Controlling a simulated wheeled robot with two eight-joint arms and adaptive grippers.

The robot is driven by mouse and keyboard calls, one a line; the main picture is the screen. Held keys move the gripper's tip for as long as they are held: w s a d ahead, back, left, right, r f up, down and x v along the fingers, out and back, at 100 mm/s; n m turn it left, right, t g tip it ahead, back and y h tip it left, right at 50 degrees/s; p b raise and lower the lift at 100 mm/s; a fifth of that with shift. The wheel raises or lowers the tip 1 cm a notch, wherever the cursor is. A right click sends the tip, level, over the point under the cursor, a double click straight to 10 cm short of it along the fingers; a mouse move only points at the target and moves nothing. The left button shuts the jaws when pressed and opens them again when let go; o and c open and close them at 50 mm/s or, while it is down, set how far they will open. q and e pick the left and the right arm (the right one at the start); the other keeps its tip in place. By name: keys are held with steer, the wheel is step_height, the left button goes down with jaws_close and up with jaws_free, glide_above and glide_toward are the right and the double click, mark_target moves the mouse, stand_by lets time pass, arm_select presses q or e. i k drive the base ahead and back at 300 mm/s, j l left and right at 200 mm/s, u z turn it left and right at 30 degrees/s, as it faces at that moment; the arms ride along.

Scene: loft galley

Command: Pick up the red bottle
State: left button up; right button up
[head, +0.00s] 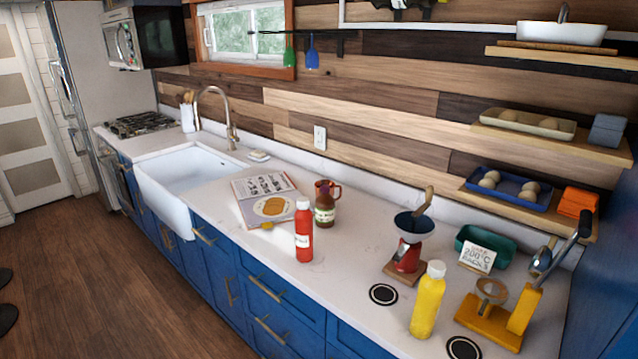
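The red bottle (304,235) has a white cap and a pale label. It stands upright on the white countertop (345,262), near the front edge, in the head view. A jar with a green and white label (325,208) stands just behind it to the right, and an open book (264,199) lies behind it to the left. No gripper touches the bottle. Neither my left nor my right gripper shows in this view.
A yellow bottle (427,302), a red grinder (407,254), a yellow press (497,318), a teal dish (487,243) and black round discs (383,294) occupy the counter's right side. A white sink (184,182) lies left. The counter right of the red bottle is clear.

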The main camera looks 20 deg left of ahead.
mark_target(303, 217)
steer(key=i+j+z, duration=0.25)
steer(key=j, duration=0.85)
steer(key=j+z, duration=0.3)
steer(key=j, duration=0.75)
